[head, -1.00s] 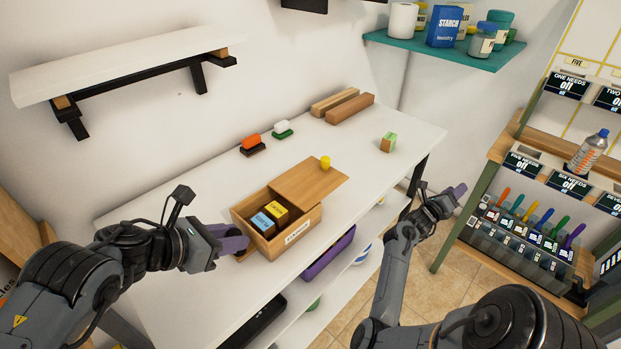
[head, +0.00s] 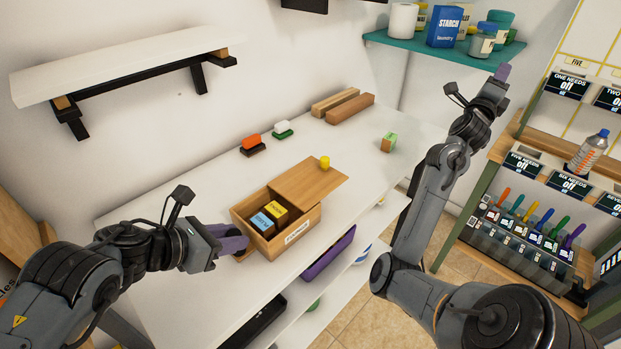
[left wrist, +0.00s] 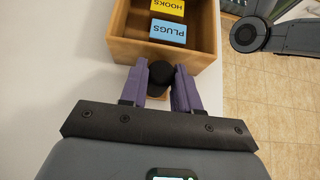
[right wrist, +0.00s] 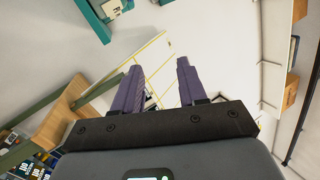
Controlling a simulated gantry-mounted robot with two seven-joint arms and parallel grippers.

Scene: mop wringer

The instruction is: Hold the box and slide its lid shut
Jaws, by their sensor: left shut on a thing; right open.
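The wooden box (head: 292,242) sits on the white table with its near-left part uncovered. Inside are a blue block (head: 262,221) marked PLUGS and a yellow block (left wrist: 168,7) marked HOOKS. The lid (head: 300,182), with a yellow knob (head: 325,162), covers the far part and sticks out beyond the box. My left gripper (head: 240,243) is at the box's left end, its purple fingers (left wrist: 160,82) shut on a dark round knob (left wrist: 161,75) fixed there. My right gripper (head: 502,74) is raised high at the right, away from the box; its fingers (right wrist: 154,79) are apart and empty.
Wooden bars (head: 348,106), erasers (head: 252,145) and a green-and-wood block (head: 388,142) stand on the table (head: 160,215). A teal shelf (head: 440,49) with jars is close to my right gripper. A rack with colored handles (head: 520,225) stands at the right.

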